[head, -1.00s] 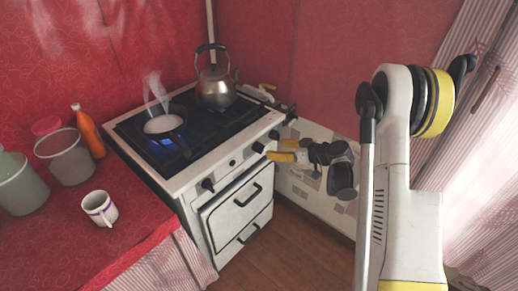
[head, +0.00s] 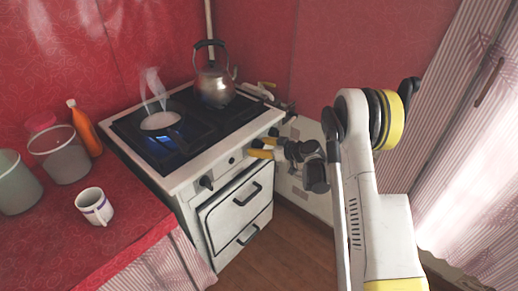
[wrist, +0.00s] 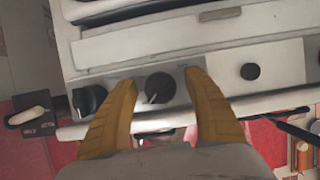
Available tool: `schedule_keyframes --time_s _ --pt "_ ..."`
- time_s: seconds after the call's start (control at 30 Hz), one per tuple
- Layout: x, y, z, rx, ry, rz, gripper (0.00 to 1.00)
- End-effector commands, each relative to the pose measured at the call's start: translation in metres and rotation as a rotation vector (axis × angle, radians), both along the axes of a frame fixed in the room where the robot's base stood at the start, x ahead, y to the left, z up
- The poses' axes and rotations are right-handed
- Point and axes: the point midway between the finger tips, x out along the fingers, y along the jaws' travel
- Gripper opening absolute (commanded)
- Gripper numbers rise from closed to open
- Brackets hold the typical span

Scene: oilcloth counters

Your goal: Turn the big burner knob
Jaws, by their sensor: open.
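The white stove (head: 190,178) has a row of black knobs on its front panel. In the wrist view one round black knob (wrist: 160,88) with a pointer mark sits on a plate between my yellow fingers. Another black knob (wrist: 88,100) is just outside the left finger, and a smaller round black one (wrist: 250,71) is to the right. Which is the big burner knob is not labelled. My gripper (head: 257,147) is open at the right part of the panel, its fingers on either side of the middle knob. Contact cannot be told. In the head view the fingers partly hide that area.
A steaming pan (head: 161,123) sits over a blue flame and a kettle (head: 214,86) stands behind it. The oven door handle (head: 247,194) is below the panel. A mug (head: 94,207), a bucket (head: 60,158) and an orange bottle (head: 84,128) stand on the red counter.

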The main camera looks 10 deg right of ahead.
Motion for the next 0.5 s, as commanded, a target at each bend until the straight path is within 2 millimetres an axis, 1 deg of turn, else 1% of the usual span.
schedule_keyframes --time_s 0.17,0.2,0.27,0.3,0.37,0.4,0.5 --pt "0.0001 0.0 0.0004 0.0 0.0 0.0 0.6" --pt "0.0001 0.0 0.0004 0.0 0.0 0.0 0.58" --pt "0.0001 -0.0001 0.0003 0.0 0.0 0.0 0.4" --pt "0.0 -0.0001 0.0004 0.0 0.0 0.0 0.27" --pt "0.0 -0.0001 0.0004 0.0 0.0 0.0 0.09" --pt "0.0 -0.0001 0.0004 0.0 0.0 0.0 0.06" --pt "0.0001 -0.0001 0.0003 0.0 0.0 0.0 0.05"
